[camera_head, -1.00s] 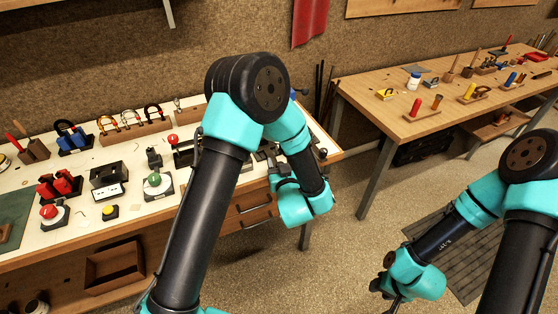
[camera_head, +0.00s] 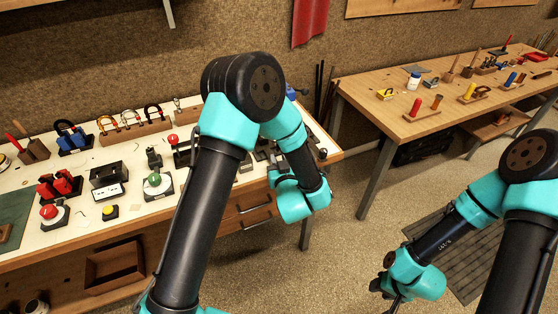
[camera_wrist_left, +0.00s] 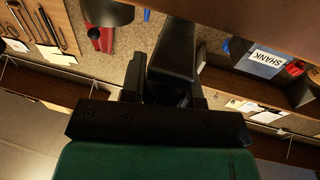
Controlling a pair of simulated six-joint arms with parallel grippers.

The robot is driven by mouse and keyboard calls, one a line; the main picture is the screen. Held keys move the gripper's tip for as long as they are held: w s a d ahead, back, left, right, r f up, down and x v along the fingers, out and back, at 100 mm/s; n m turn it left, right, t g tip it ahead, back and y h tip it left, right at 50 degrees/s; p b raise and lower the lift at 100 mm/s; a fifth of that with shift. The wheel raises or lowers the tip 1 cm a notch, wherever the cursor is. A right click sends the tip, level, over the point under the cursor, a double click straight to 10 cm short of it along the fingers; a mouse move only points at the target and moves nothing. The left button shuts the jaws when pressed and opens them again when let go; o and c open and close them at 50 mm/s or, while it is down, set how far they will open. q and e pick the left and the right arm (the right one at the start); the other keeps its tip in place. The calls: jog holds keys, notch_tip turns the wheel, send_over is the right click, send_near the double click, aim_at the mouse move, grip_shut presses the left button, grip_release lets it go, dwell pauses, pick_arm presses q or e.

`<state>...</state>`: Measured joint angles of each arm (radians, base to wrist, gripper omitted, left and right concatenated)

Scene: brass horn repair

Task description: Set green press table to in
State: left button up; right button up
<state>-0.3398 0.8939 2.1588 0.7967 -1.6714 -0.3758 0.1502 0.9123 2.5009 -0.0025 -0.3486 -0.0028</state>
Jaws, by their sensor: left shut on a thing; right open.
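My left gripper (camera_wrist_left: 166,78) is shut on a dark block-shaped part (camera_wrist_left: 174,62) in the left wrist view. In the head view that gripper is at the right end of the white-topped bench, mostly hidden by my left arm and wrist. I cannot make out a green press table for certain in either view. My right gripper (camera_head: 388,293) is open and empty above the floor at lower right, only partly visible.
The white bench (camera_head: 75,215) carries a green button (camera_head: 154,180), a red button (camera_head: 48,212), a black box (camera_head: 108,178) and several padlock-like shackles. A wooden bench (camera_head: 450,110) stands at right. Floor between the benches is open. A blue SHANK bin (camera_wrist_left: 262,62) shows in the wrist view.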

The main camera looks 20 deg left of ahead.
pick_arm(q)
grip_shut()
jog(key=x, duration=0.4)
jog(key=shift+s+a, duration=0.15)
jog(key=shift+a, duration=0.2)
jog(key=o, duration=1)
grip_release()
jog(key=v, duration=1.7)
jog(key=shift+s, duration=0.2)
jog(key=shift+d, duration=0.1)
